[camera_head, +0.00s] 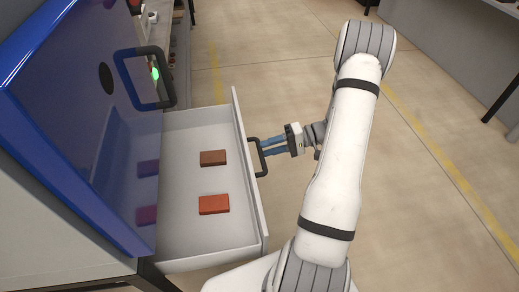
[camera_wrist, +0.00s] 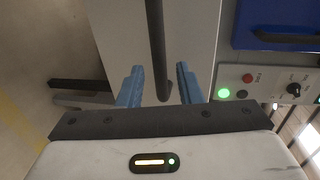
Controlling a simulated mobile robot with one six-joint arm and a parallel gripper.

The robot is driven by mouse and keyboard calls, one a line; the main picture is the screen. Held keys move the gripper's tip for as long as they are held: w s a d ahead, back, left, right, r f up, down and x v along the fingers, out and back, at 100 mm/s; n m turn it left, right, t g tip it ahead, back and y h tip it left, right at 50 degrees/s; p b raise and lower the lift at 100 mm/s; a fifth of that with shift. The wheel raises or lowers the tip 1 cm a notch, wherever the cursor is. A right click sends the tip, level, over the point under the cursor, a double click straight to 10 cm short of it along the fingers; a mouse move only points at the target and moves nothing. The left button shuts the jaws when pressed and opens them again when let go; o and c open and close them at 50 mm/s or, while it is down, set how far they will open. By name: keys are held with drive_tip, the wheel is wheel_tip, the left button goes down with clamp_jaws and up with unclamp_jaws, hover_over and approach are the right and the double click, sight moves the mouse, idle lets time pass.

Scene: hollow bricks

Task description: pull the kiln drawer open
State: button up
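The kiln drawer (camera_head: 180,234) is a light grey tray pulled well out to the right from under the blue kiln. A brown brick (camera_head: 213,158) and an orange-red brick (camera_head: 214,204) lie inside it, apart. Its dark handle (camera_head: 264,167) is on the outer face of the front panel. My gripper (camera_head: 264,148) reaches the handle from the right. In the wrist view my gripper (camera_wrist: 160,69) has its two blue fingers apart, one on each side of the dark handle bar (camera_wrist: 156,35). Gaps show between the bar and both fingers.
The blue kiln door (camera_head: 60,120) with its dark handle (camera_head: 146,80) stands left of the drawer. A control panel (camera_wrist: 265,85) with a lit green light shows in the wrist view. Shelving (camera_head: 170,40) stands behind. The floor (camera_head: 430,190) to the right is mostly clear.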

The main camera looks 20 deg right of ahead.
drive_tip(key=v, duration=0.4)
drive_tip(key=shift+d, duration=0.2)
drive_tip(key=s+a+r+h+p, duration=0.4)
drive_tip(key=s+a+r+h, duration=0.1)
drive_tip(key=r, duration=0.5)
drive_tip(key=s+a+r+n+h+p, duration=0.1)
drive_tip(key=s+a+r+h+p, duration=0.3)
drive_tip(key=r, duration=0.6)
drive_tip(key=s+a+r+n+h+p, duration=0.1)
drive_tip(key=s+a+r+h+p, duration=0.3)
drive_tip(key=r, duration=0.7)
drive_tip(key=shift+s+a+h+p, duration=0.3)
drive_tip(key=shift+s+a+h, duration=0.8)
drive_tip(key=shift+h, duration=0.1)
